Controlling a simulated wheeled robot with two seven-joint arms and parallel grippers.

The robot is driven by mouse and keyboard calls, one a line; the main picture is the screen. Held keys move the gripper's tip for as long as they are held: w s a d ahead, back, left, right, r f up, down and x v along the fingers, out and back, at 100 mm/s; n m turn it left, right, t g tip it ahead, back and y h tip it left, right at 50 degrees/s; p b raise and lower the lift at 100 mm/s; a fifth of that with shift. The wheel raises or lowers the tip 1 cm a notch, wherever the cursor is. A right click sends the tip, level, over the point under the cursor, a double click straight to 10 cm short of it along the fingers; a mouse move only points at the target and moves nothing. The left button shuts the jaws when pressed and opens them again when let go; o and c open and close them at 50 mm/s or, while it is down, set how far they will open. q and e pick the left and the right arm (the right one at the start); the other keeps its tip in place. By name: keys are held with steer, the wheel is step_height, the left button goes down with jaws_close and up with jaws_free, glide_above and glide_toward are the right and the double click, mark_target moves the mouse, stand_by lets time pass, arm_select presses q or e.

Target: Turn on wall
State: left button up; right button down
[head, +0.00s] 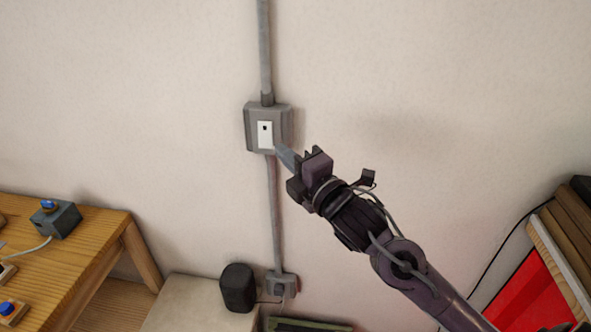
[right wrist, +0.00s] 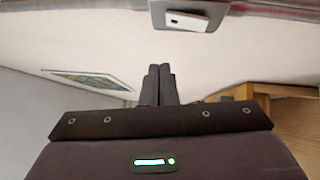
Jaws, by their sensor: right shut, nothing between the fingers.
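A grey wall switch box (head: 282,128) with a white switch plate (head: 265,135) is fixed on the wall, on a vertical conduit. A small dark mark shows on the plate. The box also shows at the top of the right wrist view (right wrist: 213,15), with its white plate (right wrist: 187,20). My left gripper is not in view.
A wooden table (head: 88,222) with a blue-button box (head: 57,218) stands at left. A black speaker (head: 238,287) sits on a pale surface, beside a lower wall outlet (head: 283,285). A red panel and wooden boards (head: 560,235) are at right. The wall around the switch is clear.

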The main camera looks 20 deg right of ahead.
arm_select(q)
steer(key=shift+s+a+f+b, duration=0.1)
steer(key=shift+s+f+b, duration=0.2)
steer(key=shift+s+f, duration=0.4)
arm_select(e)
steer(key=s, duration=0.3)
steer(key=shift+s+d+r, duration=0.1)
steer(key=shift+d+r, duration=0.05)
steer(key=shift+r, duration=0.1)
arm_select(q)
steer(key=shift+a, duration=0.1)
